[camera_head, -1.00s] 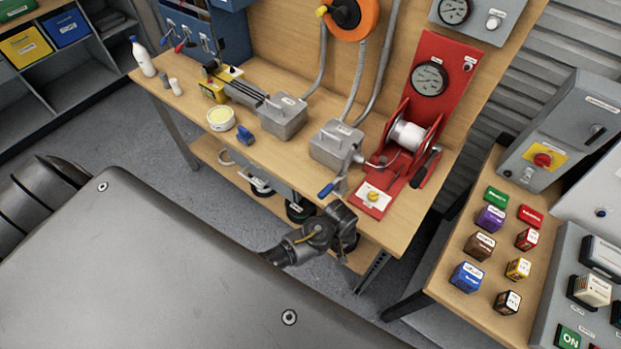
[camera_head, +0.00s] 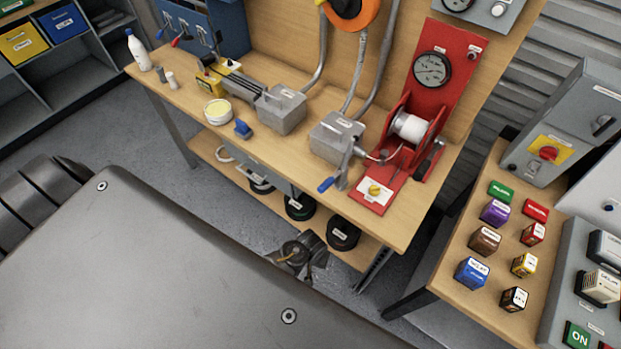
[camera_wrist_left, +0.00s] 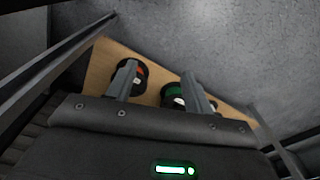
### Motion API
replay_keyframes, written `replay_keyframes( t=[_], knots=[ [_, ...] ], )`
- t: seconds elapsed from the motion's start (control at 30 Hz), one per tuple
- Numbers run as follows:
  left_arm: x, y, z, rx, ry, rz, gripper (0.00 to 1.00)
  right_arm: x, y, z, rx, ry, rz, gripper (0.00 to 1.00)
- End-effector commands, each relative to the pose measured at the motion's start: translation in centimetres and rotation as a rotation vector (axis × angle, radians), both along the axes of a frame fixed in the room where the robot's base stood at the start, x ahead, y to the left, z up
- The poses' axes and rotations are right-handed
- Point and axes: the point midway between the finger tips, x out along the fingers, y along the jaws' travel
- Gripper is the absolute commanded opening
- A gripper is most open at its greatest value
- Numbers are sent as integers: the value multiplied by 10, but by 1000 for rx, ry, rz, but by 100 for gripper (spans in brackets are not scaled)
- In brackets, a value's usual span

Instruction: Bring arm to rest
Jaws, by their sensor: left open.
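My left arm's dark wrist end (camera_head: 300,254) shows in the head view in front of the workbench's lower shelf, below the bench top; its fingers are not clear there. In the left wrist view my left gripper (camera_wrist_left: 159,72) has its two grey fingers apart with nothing held between them. Beyond the fingers lie a black spool with an orange centre (camera_wrist_left: 138,70) and a spool with a green centre (camera_wrist_left: 172,91) on the wooden shelf. My right gripper is not in view.
The workbench top (camera_head: 290,150) holds a grey crank box (camera_head: 336,138), a red winch stand (camera_head: 432,100) and a white tub (camera_head: 218,111). A side table (camera_head: 455,250) with several coloured blocks stands at right. Grey floor (camera_head: 120,150) is open left of the bench.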

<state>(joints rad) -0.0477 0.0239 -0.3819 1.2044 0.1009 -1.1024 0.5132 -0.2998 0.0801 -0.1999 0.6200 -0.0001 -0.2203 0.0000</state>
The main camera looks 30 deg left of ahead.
Motion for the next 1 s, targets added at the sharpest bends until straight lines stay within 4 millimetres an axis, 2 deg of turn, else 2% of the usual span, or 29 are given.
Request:
replay_keyframes(
  t=[0.57,0.7,0.77,0.83,0.9,0.97,1.0],
  knots=[
    [0,0,0,1,-1,-7,52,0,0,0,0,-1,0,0],
    [13,-4,-4,-17,-86,-108,52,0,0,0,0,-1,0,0],
    [15,-1,-17,-19,-138,-180,52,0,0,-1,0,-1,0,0],
    [-4,13,-55,-14,-182,-278,52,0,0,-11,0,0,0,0],
    [-42,31,-98,-6,-202,-359,52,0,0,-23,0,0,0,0],
    [-77,44,-127,-2,-204,-408,52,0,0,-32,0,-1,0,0],
    [-101,53,-143,0,-199,-431,52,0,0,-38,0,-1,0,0]
  ],
)
